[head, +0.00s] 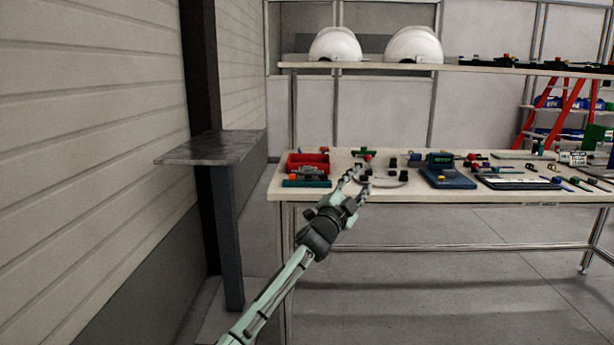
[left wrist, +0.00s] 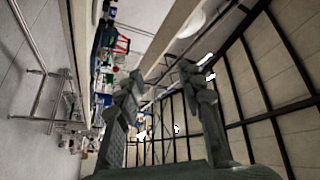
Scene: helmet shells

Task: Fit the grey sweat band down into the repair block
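My left gripper (head: 361,174) reaches in over the front edge of the workbench in the head view. Its two fingers are apart, with nothing seen between them. The left wrist view also shows the open, empty fingers (left wrist: 162,82). A pale grey curved band-like piece (head: 392,184) lies on the bench just beyond and right of the fingers, partly behind them; it may be the sweat band. A blue block-like fixture (head: 447,172) sits to its right; I cannot tell if it is the repair block. My right gripper is not in view.
The bench (head: 470,195) holds a red bin (head: 308,162) at its left end and several small tools at right. Two white helmet shells (head: 335,45) (head: 414,46) stand on the shelf behind. A dark side ledge (head: 213,146) juts from the left wall.

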